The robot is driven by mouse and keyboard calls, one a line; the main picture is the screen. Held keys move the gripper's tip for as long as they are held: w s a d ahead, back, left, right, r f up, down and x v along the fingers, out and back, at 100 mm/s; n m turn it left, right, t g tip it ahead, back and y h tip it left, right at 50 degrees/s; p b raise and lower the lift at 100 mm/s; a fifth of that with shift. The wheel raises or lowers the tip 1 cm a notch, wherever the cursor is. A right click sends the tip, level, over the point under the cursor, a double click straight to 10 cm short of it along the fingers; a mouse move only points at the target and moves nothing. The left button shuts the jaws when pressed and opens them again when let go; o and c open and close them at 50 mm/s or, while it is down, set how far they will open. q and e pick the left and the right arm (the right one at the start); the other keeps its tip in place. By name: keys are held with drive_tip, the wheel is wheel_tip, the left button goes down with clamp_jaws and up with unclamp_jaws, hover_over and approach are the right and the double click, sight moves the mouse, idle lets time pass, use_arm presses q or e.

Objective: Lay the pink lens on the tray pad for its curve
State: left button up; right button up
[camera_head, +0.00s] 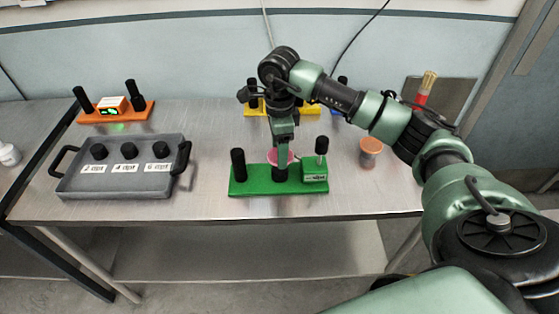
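The pink lens (271,157) shows as a pink rim at the green module (258,186), partly hidden by my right gripper. My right gripper (281,172) points down over the middle of this module, at the lens. Whether its fingers are shut on the lens is too small to tell. The grey tray (78,187) stands to the left, with three dark round pads in a row. Their white labels seem to read 2, 4 and 6, from the left pad (98,151) through the middle pad (128,151) to the right pad (161,150). My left gripper is not in view.
The green module has a black post (238,164) at left and a small box (315,172) at right. An orange module (128,113) stands behind the tray. A yellow module (251,106) is partly behind my arm. An orange-lidded jar (371,150) stands right. Bare table lies between tray and green module.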

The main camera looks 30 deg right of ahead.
wheel_tip(320, 180, up, 16)
drive_tip(key=shift+f+b, duration=0.2)
drive_tip(key=shift+b, duration=0.1)
